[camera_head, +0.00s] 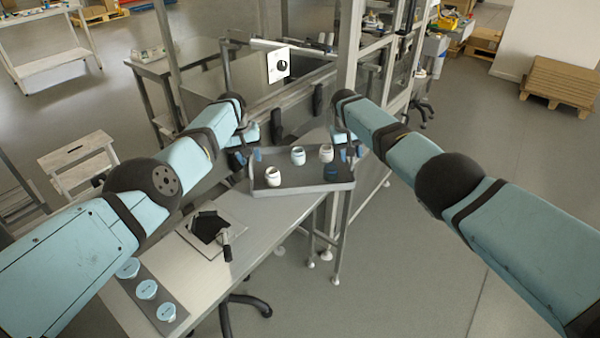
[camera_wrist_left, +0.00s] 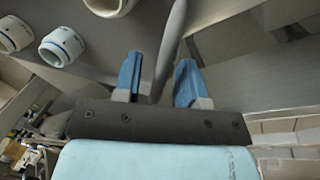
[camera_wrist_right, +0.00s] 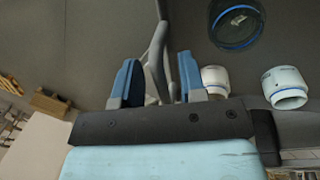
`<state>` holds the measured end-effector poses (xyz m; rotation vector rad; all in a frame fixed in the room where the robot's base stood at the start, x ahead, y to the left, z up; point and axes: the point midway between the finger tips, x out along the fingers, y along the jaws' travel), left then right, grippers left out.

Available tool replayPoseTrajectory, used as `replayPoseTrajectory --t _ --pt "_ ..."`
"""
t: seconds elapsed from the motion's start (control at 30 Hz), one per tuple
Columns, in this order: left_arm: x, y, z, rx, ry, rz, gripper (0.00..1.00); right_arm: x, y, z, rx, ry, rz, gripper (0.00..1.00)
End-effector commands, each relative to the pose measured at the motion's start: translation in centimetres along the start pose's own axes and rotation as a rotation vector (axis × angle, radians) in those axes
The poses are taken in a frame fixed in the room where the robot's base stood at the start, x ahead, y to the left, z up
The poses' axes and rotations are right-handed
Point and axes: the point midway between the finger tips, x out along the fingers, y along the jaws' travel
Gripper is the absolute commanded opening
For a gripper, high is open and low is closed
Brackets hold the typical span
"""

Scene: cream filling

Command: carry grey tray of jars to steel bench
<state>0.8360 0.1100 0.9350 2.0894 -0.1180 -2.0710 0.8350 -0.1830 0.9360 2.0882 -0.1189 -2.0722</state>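The grey tray (camera_head: 300,190) is at the centre of the head view, over the far end of a steel-topped bench (camera_head: 262,232), its right part past the bench edge. I cannot tell whether it touches the bench. It carries white jars (camera_head: 273,177) and a dark bluish jar (camera_head: 331,173), all upright. My left gripper (camera_head: 248,157) is at the tray's left end; its fingers (camera_wrist_left: 160,78) straddle a grey handle bar. My right gripper (camera_head: 349,152) is at the right end; its fingers (camera_wrist_right: 160,78) close around the other handle. The contact is partly hidden.
A dark pad on a light plate (camera_head: 208,230) and a strip of round blue-white lids (camera_head: 147,290) lie on the bench. A metal machine frame (camera_head: 348,75) stands just behind the tray. A white step stool (camera_head: 80,155) is at left.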

Motion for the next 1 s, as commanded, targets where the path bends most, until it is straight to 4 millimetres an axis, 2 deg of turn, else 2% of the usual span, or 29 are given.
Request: replayPoseTrajectory --t 0.17,0.27,0.5,0.7,0.87,1.0 --pt "-0.9 0.0 -0.1 -0.001 0.002 0.000 0.38 0.0 0.0 0.0 0.000 0.000 0.000 0.38" --pt "-2.0 0.0 -0.1 -0.001 0.004 0.001 0.38 0.0 0.0 0.0 0.000 0.000 0.000 0.38" --pt "-7.6 0.0 0.0 -0.001 0.006 0.000 0.38 0.0 0.0 0.0 0.000 0.000 0.000 0.38" --pt "-10.8 0.0 0.0 0.000 0.003 0.001 0.38 0.0 0.0 0.0 0.000 0.000 0.000 0.38" --pt "-11.9 0.0 0.1 0.000 0.002 0.000 0.38 -0.1 0.0 0.0 0.000 0.001 0.000 0.38" --pt "-12.1 0.0 0.1 0.000 0.002 0.000 0.38 -1.2 0.0 -0.1 0.000 0.002 -0.001 0.38"
